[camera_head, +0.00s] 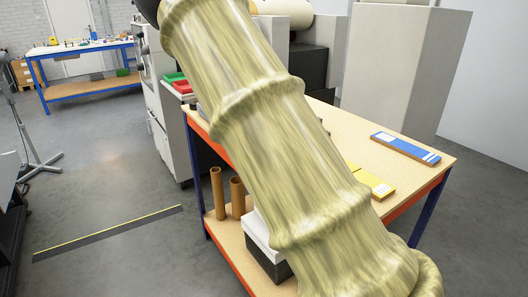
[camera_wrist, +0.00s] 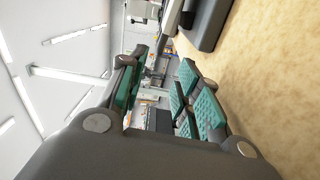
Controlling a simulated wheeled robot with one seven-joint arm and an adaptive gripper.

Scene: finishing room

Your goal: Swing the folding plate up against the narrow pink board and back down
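In the wrist view my gripper (camera_wrist: 160,76) shows its two fingers with teal pads. A gap lies between the fingers, and I see nothing held in it. A dark grey flat-based object (camera_wrist: 207,22) with a pale upright part beside it stands on the wooden tabletop beyond the fingers; I cannot tell whether it belongs to the folding plate. I cannot make out the folding plate or the narrow pink board in either view. In the head view my sleeved arm covers the middle of the workbench (camera_head: 432,166) and hides my gripper.
A blue flat box (camera_head: 405,148) and a partly covered yellow one (camera_head: 371,182) lie on the workbench. Brown tubes (camera_head: 218,193) and a white-lidded box (camera_head: 258,232) stand on its lower shelf. A pale cabinet (camera_head: 400,70) stands behind. Open floor lies left.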

